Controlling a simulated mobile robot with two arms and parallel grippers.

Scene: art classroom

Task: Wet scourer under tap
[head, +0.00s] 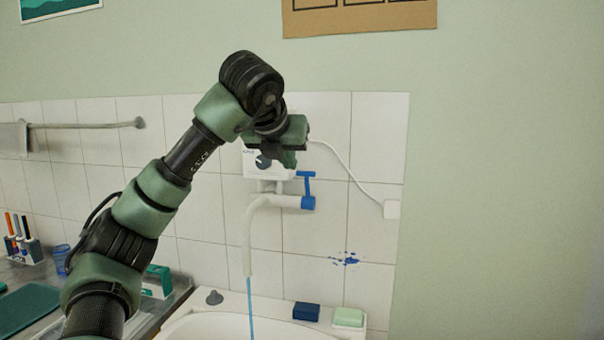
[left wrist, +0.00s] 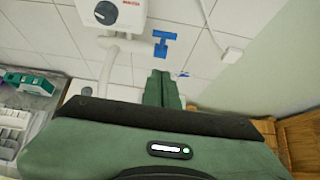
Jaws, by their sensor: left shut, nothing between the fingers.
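The white tap (head: 249,235) hangs from a wall heater (head: 262,160) and has a blue handle (head: 308,190). A thin blue stream of water (head: 250,305) falls from its spout toward the white sink (head: 215,327). A dark blue block (head: 306,312) and a pale green block (head: 348,317) lie on the sink's back rim; I cannot tell for sure which is the scourer. My left gripper (head: 288,158) is raised in front of the heater, above the tap handle. In the left wrist view its green fingers (left wrist: 164,88) are together and empty. My right gripper is out of view.
A grey plug (head: 214,297) sits on the sink rim. A marker holder (head: 24,248), a blue cup (head: 61,260) and a green box (head: 157,281) stand on the counter at left. A white cable (head: 352,170) runs to a wall socket (head: 391,209).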

